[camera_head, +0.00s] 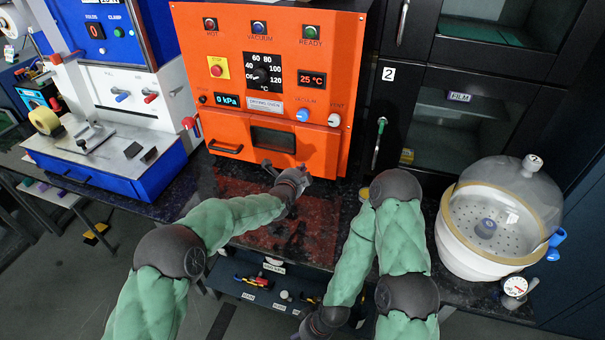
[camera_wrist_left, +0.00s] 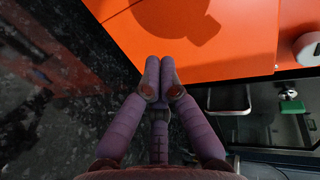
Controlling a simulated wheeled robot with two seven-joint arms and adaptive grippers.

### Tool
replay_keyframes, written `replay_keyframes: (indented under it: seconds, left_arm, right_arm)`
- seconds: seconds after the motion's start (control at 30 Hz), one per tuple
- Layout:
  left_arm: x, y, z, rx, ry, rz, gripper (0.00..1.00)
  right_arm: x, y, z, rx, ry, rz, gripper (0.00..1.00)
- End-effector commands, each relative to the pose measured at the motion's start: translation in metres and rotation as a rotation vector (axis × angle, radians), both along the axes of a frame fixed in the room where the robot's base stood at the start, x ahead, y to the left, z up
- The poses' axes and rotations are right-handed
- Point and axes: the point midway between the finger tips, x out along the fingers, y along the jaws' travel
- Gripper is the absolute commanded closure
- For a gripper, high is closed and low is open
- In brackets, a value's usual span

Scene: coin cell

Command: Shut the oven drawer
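The orange drying oven (camera_head: 262,75) stands at the back centre of the bench. Its lower front, the drawer front (camera_head: 325,152), has a dark window (camera_head: 272,140) and a black handle (camera_head: 225,148) at the left. I see no clear gap around this front. My left gripper (camera_head: 274,168) is at the lower edge of the front, below the window. In the left wrist view its two fingers (camera_wrist_left: 159,75) are together, with nothing between them, close to an orange face (camera_wrist_left: 220,35). I cannot tell whether they touch it.
A blue and white press (camera_head: 110,95) stands left of the oven. A dark glass-fronted cabinet (camera_head: 470,110) is at the right, with a clear-domed white vessel (camera_head: 475,262) in front. An open tray of small items (camera_head: 265,285) lies below the bench.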

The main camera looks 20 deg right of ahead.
Motion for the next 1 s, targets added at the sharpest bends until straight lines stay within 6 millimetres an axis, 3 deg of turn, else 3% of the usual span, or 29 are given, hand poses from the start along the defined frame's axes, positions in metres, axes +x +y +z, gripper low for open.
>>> replay_keyframes:
  seconds: [0.1, 0.6, 1.0]
  left_arm:
    - [-0.012, 0.008, 0.011, -0.003, -0.003, 0.001, 1.00]
    - [-0.066, 0.044, 0.029, -0.001, -0.001, -0.001, 1.00]
    - [-0.074, 0.050, 0.030, -0.001, -0.002, 0.000, 1.00]
  right_arm:
    - [0.003, -0.001, 0.008, -0.002, -0.008, -0.002, 0.39]
    - [0.003, -0.001, 0.026, -0.001, -0.006, -0.001, 0.39]
    - [0.003, -0.001, 0.028, -0.001, -0.006, -0.002, 0.39]
